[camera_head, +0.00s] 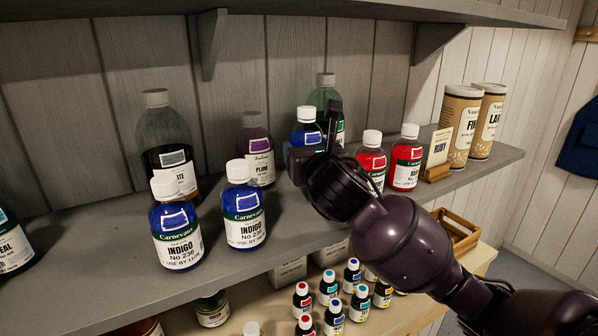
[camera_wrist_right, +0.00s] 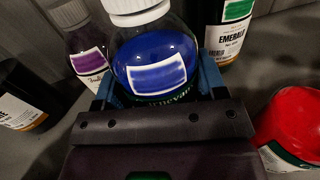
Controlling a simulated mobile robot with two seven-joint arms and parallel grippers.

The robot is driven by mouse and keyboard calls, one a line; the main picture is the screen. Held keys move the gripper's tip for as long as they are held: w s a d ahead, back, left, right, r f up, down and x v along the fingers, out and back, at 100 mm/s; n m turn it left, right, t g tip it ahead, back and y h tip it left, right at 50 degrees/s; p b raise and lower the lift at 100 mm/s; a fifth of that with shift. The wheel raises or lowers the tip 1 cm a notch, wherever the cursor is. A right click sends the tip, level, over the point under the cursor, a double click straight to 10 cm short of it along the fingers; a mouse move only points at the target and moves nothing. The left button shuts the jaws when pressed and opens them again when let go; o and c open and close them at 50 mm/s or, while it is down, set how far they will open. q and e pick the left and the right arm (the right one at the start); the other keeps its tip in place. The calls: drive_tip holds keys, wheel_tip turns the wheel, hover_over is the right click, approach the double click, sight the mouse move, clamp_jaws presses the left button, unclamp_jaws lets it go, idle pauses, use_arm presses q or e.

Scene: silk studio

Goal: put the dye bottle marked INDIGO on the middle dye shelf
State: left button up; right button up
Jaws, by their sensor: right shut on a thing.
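My right gripper (camera_head: 313,150) is shut on a blue dye bottle (camera_head: 305,131) with a white cap, over the middle of the shelf (camera_head: 300,225). In the right wrist view the blue bottle (camera_wrist_right: 155,60) sits upright between the two blue-padded fingers. Its lower part is hidden by the gripper, so I cannot tell whether it touches the shelf, and its name is not readable. Two blue bottles marked INDIGO, one at the left (camera_head: 176,236) and one beside it (camera_head: 244,215), stand on the same shelf. My left gripper is not in view.
A PLUM bottle (camera_head: 258,160) and a dark bottle (camera_head: 163,140) stand left of the held bottle. An EMERALD bottle (camera_wrist_right: 232,30) is behind it. Red bottles (camera_head: 407,165), a RUBY card (camera_head: 439,148) and canisters (camera_head: 462,125) are to the right. Small bottles (camera_head: 332,318) stand below.

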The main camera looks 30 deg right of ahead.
drive_tip(key=shift+f, duration=1.95)
drive_tip(key=shift+f, duration=0.1)
drive_tip(key=o, duration=1)
drive_tip(key=shift+f, duration=0.1)
